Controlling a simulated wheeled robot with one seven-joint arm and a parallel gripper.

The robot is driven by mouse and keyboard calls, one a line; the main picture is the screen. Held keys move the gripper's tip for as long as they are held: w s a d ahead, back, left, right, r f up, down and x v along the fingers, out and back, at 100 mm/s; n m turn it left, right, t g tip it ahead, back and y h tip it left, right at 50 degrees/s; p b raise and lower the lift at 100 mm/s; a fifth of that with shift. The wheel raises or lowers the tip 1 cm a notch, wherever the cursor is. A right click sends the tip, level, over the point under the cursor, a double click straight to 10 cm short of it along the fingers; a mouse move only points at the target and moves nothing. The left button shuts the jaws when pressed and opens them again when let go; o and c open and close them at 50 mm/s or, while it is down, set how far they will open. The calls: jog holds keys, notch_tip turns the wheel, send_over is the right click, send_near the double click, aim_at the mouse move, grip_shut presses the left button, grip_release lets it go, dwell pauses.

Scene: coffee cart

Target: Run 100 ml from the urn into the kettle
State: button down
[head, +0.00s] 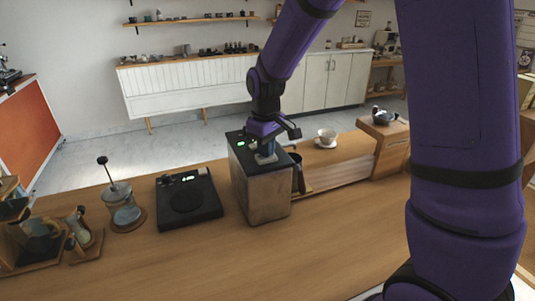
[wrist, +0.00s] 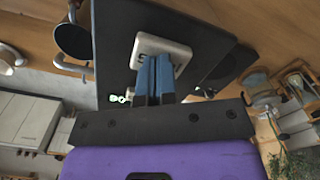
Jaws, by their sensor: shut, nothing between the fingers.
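The urn (head: 262,196) is a metal box with a black top, standing on the wooden counter in the head view; its black top (wrist: 112,50) fills the middle of the wrist view. A pale square piece (wrist: 178,45) sits on that top. My gripper (head: 264,150) is shut and empty, pointing down at the pale piece; its blue fingertips (wrist: 157,62) overlap it, and whether they press it I cannot tell. A dark open vessel with a handle, apparently the kettle (head: 298,174), stands close against the urn's right side. It also shows in the wrist view (wrist: 72,40).
A black scale (head: 190,200) with a lit display lies left of the urn. A glass press (head: 123,210) stands further left. A white cup (head: 327,137) and a dark pot on a wooden stand (head: 384,118) are at the right. The front counter is clear.

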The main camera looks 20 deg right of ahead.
jog(key=shift+r, duration=1.4)
jog(key=shift+f, duration=1.45)
dwell(0.8)
jog(key=shift+r, duration=1.4)
dwell(1.2)
jog(key=shift+r, duration=2.5)
